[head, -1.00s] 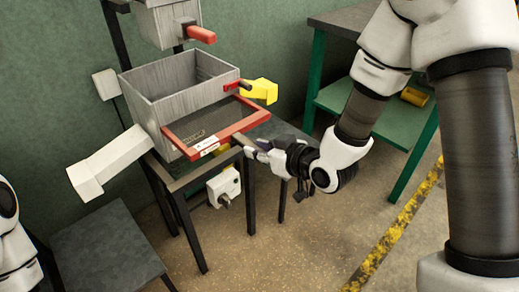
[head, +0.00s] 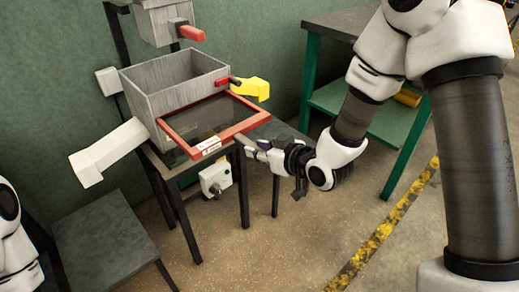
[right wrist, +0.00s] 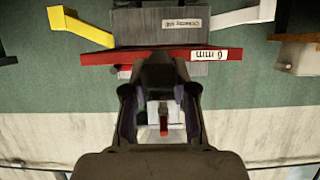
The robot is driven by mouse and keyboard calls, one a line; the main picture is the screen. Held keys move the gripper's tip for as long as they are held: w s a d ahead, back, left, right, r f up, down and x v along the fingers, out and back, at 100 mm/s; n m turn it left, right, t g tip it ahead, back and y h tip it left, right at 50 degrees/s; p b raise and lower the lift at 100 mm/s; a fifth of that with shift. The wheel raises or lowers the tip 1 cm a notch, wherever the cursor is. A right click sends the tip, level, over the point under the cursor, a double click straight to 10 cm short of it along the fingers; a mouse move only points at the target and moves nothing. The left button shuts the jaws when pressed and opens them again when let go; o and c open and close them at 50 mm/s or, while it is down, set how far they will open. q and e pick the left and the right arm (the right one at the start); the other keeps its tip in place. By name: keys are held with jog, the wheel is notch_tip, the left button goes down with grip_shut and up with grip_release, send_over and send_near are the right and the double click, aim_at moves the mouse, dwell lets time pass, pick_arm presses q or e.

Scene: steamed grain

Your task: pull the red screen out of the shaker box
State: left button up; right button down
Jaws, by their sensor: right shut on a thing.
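The red-framed screen (head: 229,135) with dark mesh sticks far out of the front of the grey shaker box (head: 160,100), roughly level. It carries a white label on its front edge. In the right wrist view its red front edge (right wrist: 115,55) runs across, with a "6 mm" label at the right. My right gripper (head: 250,145) is shut on the front edge of the screen near its middle. The fingertips (right wrist: 160,60) hide the gripped spot in the wrist view. My left gripper is out of view; only part of the left arm shows.
A yellow spout (head: 251,89) is at the box's right and a white chute (head: 105,155) at its left. A grey hopper with a red handle (head: 191,33) hangs above. A dark table (head: 110,245) stands front left and a green-legged bench (head: 365,120) back right. Floor in front is clear.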

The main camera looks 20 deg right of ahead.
jog(key=shift+s+r, duration=0.1)
jog(key=shift+s+d, duration=0.25)
jog(key=shift+s, duration=0.35)
jog(key=shift+s+d, duration=0.25)
jog(key=shift+s, duration=0.35)
jog(key=shift+s+r+p, duration=0.15)
jog(key=shift+s+p, duration=0.05)
jog(key=shift+p, duration=0.35)
jog(key=s+p, duration=0.1)
jog(key=p, duration=0.2)
jog(key=s+d+p, duration=0.1)
jog(key=s+p, duration=0.1)
jog(key=p, duration=0.1)
jog(key=s+p, duration=0.1)
jog(key=p, duration=0.2)
jog(key=shift+s+d+f+p, duration=0.2)
jog(key=shift+s+d+p, duration=0.1)
jog(key=shift+d+p, duration=0.1)
